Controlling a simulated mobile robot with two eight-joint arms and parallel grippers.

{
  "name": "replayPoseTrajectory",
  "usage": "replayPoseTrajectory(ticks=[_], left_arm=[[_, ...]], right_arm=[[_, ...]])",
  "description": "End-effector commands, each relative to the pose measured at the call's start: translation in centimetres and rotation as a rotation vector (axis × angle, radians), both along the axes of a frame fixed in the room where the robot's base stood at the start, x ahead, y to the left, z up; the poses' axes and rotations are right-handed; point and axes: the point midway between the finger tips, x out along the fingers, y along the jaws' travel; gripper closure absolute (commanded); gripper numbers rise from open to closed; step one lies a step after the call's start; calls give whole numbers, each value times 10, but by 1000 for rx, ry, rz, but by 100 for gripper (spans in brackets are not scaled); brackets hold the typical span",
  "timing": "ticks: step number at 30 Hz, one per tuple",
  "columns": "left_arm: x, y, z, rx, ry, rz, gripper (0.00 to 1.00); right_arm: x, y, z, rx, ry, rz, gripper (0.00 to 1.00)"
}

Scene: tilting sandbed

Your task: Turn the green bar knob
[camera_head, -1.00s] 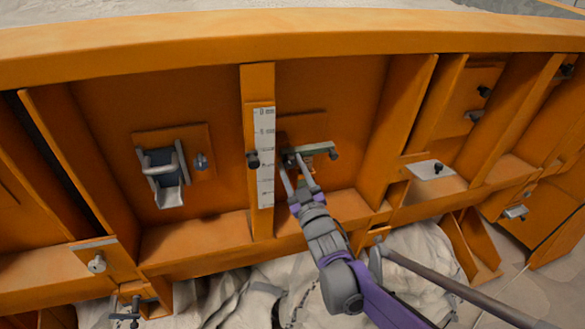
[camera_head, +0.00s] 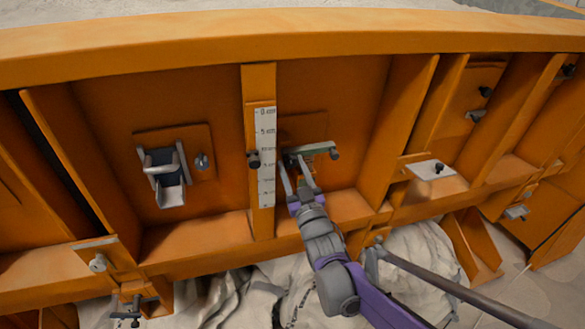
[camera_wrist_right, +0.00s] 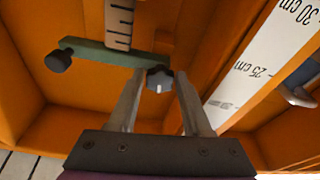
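The green bar (camera_head: 318,149) lies across the orange panel right of the ruler, nearly level, with a dark knob at its right end. In the right wrist view the bar (camera_wrist_right: 105,54) has a black knob (camera_wrist_right: 58,61) at its left end and a grey lobed knob (camera_wrist_right: 159,79) at its other end. My right gripper (camera_head: 294,166) reaches up to the bar's left end. In the wrist view its fingers (camera_wrist_right: 160,88) stand apart on either side of the lobed knob, with visible gaps. Whether the tips touch anything is unclear. My left gripper is not in view.
A metal latch (camera_head: 165,174) is farther left. Orange ribs and a ledge frame the recess. A grey rod (camera_head: 450,285) crosses the lower right.

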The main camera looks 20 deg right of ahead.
Motion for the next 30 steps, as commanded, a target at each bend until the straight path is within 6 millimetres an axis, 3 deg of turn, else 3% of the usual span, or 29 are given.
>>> replayPoseTrajectory(ticks=[1,3,14,30], left_arm=[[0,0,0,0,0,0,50],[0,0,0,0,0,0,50],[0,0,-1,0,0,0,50],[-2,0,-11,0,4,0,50]], right_arm=[[0,0,0,0,0,0,40],[0,0,0,-1,0,0,29],[-4,0,-2,-1,0,0,29],[-90,-6,-36,-2,0,-1,29]])
